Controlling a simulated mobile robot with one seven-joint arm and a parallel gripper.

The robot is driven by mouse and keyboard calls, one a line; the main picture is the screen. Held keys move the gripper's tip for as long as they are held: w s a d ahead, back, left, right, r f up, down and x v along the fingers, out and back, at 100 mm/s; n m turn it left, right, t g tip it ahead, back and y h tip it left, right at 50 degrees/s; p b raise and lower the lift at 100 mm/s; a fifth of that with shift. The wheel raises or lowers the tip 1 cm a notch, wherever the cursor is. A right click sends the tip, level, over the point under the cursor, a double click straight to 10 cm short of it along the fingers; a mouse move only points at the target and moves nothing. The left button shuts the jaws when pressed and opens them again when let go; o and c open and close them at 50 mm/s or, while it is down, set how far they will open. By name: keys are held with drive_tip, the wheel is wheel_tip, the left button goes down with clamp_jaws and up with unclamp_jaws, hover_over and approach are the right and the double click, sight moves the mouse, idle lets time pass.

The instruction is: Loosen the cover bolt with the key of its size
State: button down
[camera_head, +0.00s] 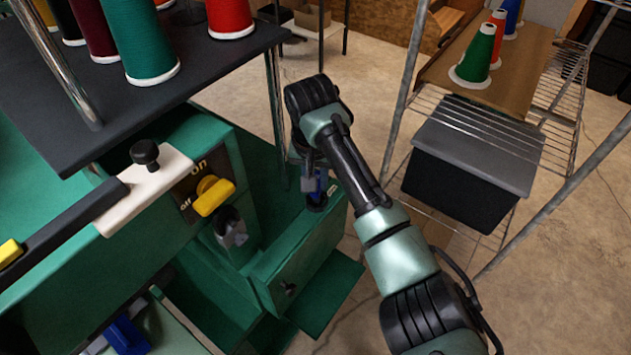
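My gripper (309,182) points down over the green machine's lower box, partly hidden behind my own wrist. A blue piece (319,182) with a dark lower end shows at its fingertips. I cannot tell whether the fingers are shut on it, or whether it is a key. A small dark bolt-like part (288,289) sits on the front face of the green box (312,245), below my gripper. I cannot tell for sure that it is the cover bolt. Another blue piece (127,336) lies at the lower left, cut by shadow.
A yellow switch (213,196) marked on and off and a grey clamp-like part (230,230) stick out left of my gripper. A black knob (145,152) stands on a white plate. A dark thread shelf (200,75) overhangs the left. A wire rack (480,115) stands right.

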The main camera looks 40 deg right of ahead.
drive_tip(key=shift+w+d+r+n+t+b, duration=0.1)
drive_tip(key=shift+d+n+t+b, duration=0.05)
drive_tip(key=shift+n+b, duration=0.6)
drive_tip(key=shift+d+r+n+t+b, duration=0.15)
drive_tip(key=shift+n+b, duration=0.4)
drive_tip(key=shift+b, duration=0.35)
drive_tip(key=shift+r+p, duration=0.15)
drive_tip(key=shift+p, duration=0.25)
drive_tip(key=n+y+p, duration=0.1)
drive_tip(key=n+p, duration=0.1)
drive_tip(key=n, duration=0.2)
drive_tip(key=shift+n, duration=0.3)
drive_tip(key=n, duration=0.3)
drive_tip(key=n+y+p, duration=0.1)
drive_tip(key=n, duration=0.2)
drive_tip(key=shift+d, duration=0.2)
drive_tip(key=shift+p, duration=0.3)
drive_tip(key=shift+a+m+p, duration=0.1)
drive_tip(key=shift+m+p, duration=0.8)
drive_tip(key=shift+p, duration=0.05)
drive_tip(key=shift+r+p, duration=2.8)
drive_tip(key=shift+p, duration=0.1)
